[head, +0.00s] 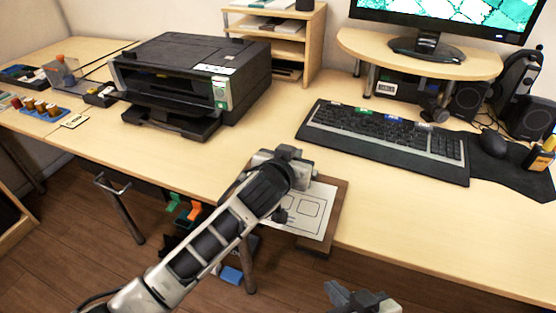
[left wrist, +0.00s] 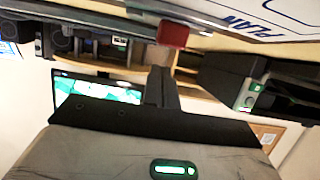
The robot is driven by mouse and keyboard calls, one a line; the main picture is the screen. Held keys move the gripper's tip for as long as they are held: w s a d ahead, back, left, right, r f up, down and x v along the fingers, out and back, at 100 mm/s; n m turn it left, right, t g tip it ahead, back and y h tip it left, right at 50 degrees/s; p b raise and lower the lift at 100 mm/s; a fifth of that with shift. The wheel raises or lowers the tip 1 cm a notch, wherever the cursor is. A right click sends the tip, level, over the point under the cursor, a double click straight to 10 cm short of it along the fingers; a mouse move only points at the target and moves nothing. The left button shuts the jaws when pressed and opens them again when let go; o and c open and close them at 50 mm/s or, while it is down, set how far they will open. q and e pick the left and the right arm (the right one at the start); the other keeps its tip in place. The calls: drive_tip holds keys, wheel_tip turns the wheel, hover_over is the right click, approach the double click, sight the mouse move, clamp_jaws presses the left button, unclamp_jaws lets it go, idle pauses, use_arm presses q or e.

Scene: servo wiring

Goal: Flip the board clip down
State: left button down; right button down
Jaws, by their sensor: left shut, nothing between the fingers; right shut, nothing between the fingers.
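The board (head: 338,200) is brown with a white drawn sheet (head: 308,212) on it, at the front edge of the desk. It lies partly under my left arm. In the left wrist view the sheet with the word PLAN (left wrist: 258,27) shows at the top. A metal bar with a red tab (left wrist: 173,34), likely the board clip, runs beside it; I cannot tell its angle. My left gripper (head: 288,155) is shut and empty over the board's far end, hiding the clip in the head view. Its dark fingers (left wrist: 160,88) are close to the red tab. My right gripper (head: 360,296) is shut and empty, low in front of the desk.
A black printer (head: 190,80) stands left behind the board. A keyboard (head: 385,135) on a dark mat lies to the right, with a mouse (head: 494,143) and a pen holder (head: 540,155). A monitor (head: 440,20) stands on a riser. The front right desk is clear.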

use_arm(q)
drive_tip(key=shift+w+d+f+b, duration=0.25)
drive_tip(key=shift+w+f+b, duration=0.15)
drive_tip(key=shift+w+b, duration=0.2)
idle(0.3)
